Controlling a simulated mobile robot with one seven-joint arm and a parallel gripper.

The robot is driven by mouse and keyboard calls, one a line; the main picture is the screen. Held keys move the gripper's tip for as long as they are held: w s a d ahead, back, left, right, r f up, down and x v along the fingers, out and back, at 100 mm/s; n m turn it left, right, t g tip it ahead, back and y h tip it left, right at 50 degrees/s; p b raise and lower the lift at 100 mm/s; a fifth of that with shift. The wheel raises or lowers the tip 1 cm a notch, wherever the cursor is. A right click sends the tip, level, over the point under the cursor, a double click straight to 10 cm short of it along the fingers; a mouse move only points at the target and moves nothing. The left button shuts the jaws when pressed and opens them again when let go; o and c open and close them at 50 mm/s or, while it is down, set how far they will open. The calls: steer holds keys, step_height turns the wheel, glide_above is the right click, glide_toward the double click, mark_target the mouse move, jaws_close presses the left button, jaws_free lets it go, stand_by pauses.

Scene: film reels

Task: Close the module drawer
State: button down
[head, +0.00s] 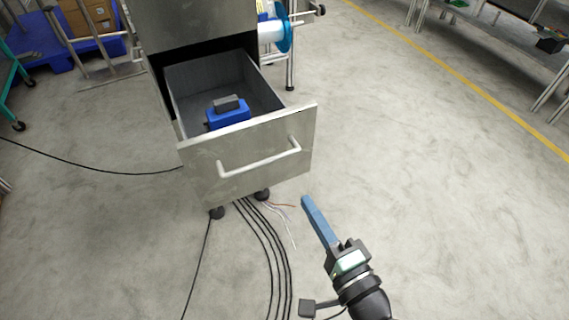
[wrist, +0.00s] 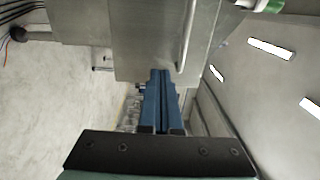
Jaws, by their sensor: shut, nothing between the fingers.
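The module drawer (head: 225,170) is pulled well out of a steel cabinet (head: 195,25) in the head view. Its front panel carries a pale bar handle (head: 260,160). A blue module (head: 228,114) with a grey top lies inside the drawer. My gripper (head: 307,200) is shut and empty, its blue fingers together, to the lower right of the drawer front and apart from the handle in the head view. In the wrist view the blue fingers (wrist: 160,75) point towards steel panels, with the handle (wrist: 186,40) just right of the tips. I cannot tell the exact gap to the panel.
Black cables (head: 268,245) run over the floor below the drawer. A blue reel (head: 283,28) sits on the cabinet's right side. A blue pallet with boxes (head: 92,25) stands back left, and benches (head: 490,35) stand at the upper right. The floor to the right is clear.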

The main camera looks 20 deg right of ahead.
mark_target(284, 166)
steer(key=w, duration=1)
steer(key=shift+w+a+b, duration=0.25)
steer(key=shift+w+b, duration=0.1)
steer(key=shift+w, duration=0.05)
